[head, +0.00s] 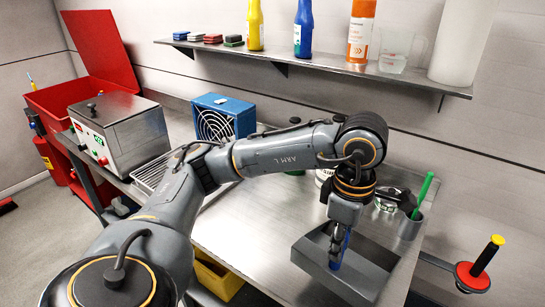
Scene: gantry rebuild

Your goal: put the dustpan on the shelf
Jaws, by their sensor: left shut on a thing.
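The dustpan (358,279) is a grey, shallow pan with a blue handle, at the lower right of the head view by the bench's front. My left gripper (338,246) points down over the pan and is shut on the blue handle. The arm and fingers hide part of the dustpan, and I cannot tell whether it touches the bench. The metal shelf (415,83) runs along the back wall above the bench. My right gripper is not in view.
On the shelf stand small sponges or brushes, a yellow bottle (255,28), a blue bottle (303,30), an orange-white can (361,32), a clear jug (395,52) and a white cylinder (462,40). A grey cup (411,225) with a green stick stands right of my gripper.

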